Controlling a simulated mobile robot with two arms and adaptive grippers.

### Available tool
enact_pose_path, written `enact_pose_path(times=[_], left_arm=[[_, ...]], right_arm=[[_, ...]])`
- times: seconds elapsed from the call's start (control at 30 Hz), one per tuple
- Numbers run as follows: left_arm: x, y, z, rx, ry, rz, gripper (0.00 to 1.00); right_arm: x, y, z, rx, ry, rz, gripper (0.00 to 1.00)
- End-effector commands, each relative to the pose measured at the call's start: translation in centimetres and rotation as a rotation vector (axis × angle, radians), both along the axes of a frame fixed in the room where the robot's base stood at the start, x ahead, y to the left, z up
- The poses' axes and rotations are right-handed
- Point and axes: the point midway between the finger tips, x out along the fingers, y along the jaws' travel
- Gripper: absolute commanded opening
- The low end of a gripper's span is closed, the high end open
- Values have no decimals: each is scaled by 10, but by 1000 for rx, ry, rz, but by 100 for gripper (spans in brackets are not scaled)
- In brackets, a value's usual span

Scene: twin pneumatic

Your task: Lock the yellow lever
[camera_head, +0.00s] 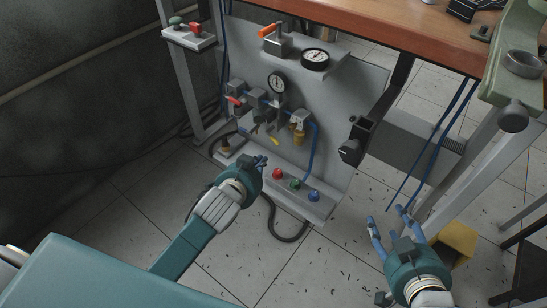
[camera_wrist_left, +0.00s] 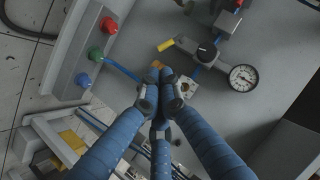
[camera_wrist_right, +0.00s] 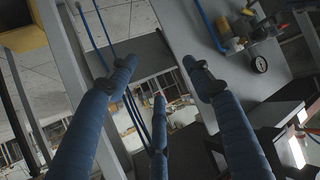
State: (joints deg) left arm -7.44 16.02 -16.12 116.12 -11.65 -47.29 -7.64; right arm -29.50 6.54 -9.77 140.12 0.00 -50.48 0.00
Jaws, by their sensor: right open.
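The yellow lever (camera_head: 274,141) is a small handle low on the grey pneumatic panel (camera_head: 345,95), left of a brass-coloured fitting (camera_head: 298,131). In the left wrist view the yellow lever (camera_wrist_left: 166,45) sticks out beside a grey valve body, tilted. My left gripper (camera_head: 261,161) is in front of the panel, just below and left of the lever. Its fingertips (camera_wrist_left: 160,92) are close together, with nothing visible held and a gap to the lever. My right gripper (camera_head: 388,214) is open and empty, right of the panel; its spread fingers (camera_wrist_right: 160,72) also show in its wrist view.
Red (camera_head: 278,174), green (camera_head: 295,184) and blue (camera_head: 313,196) buttons sit on the panel's lower ledge. A red lever (camera_head: 235,100), gauges (camera_head: 277,83) and blue hoses surround the valves. A wooden tabletop (camera_head: 410,25) overhangs at right. The floor in front is open.

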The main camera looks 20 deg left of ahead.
Motion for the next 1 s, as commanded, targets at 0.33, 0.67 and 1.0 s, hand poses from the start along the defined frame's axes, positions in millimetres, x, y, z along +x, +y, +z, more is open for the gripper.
enact_pose_path(times=[0.33,0.67,1.0], left_arm=[[1,-1,4,1,-8,-2,0],[16,-1,-6,1,-9,-1,0],[46,-2,-23,-1,-8,-1,0]], right_arm=[[0,0,4,2,-8,0,50],[18,9,31,34,-148,10,50],[41,24,101,111,-457,30,50]])
